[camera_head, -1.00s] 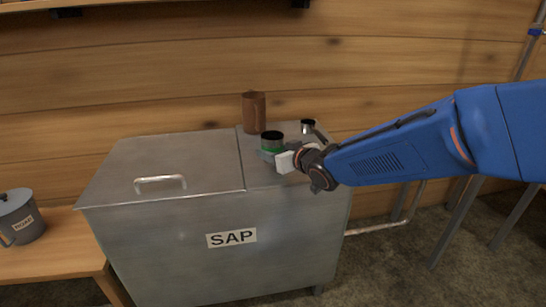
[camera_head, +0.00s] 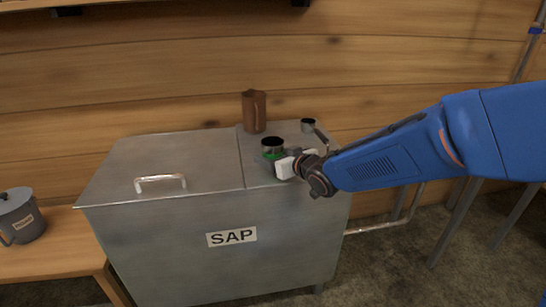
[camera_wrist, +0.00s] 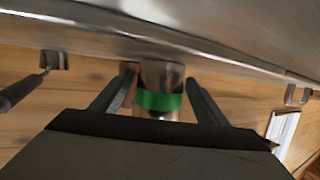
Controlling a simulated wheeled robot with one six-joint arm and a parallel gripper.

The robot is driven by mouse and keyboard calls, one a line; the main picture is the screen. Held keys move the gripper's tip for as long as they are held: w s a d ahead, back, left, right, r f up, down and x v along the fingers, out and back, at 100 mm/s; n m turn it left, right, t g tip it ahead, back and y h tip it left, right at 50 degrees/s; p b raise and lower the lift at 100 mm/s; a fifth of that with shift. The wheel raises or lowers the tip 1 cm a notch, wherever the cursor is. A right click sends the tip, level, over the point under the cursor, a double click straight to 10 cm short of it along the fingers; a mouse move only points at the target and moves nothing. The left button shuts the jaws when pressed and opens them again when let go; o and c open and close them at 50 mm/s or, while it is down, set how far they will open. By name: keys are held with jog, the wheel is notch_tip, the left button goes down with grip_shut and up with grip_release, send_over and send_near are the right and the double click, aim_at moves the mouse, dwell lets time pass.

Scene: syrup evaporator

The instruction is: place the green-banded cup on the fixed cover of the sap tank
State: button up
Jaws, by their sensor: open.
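The green-banded cup (camera_head: 272,144), metal with a dark open top, stands upright on the right-hand, handle-less section of the sap tank's top, the fixed cover (camera_head: 257,175), near the seam. My gripper (camera_head: 284,161) is open at the cup's right front side, and its white fingers hide part of the cup's lower right. In the wrist view, which looks upside down, the cup (camera_wrist: 160,92) shows between the two spread fingers (camera_wrist: 155,95), with gaps on both sides. Its base meets the metal surface at the top of that picture.
A brown pitcher (camera_head: 254,112) stands behind the cup on the same cover. A small metal cup (camera_head: 308,126) with a dark handle stands at its back right. The left lid has a handle (camera_head: 160,182). A grey lidded pot (camera_head: 18,216) sits on the wooden bench at left.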

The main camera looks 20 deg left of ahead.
jog(key=v, duration=1.2)
jog(key=d+m+t+h, duration=0.1)
jog(key=d+m+h, duration=0.65)
jog(key=d, duration=2.35)
jog(key=s+d+f+m+g+h, duration=0.1)
jog(key=s+d+f+g+h, duration=0.1)
jog(key=s+d, duration=0.5)
jog(key=s+d+f+m+g+h, duration=0.2)
jog(key=s+d, duration=0.6)
jog(key=s, duration=0.8)
notch_tip(320, 180, down, 2)
jog(key=shift+s+g, duration=0.15)
jog(key=shift+g, duration=0.25)
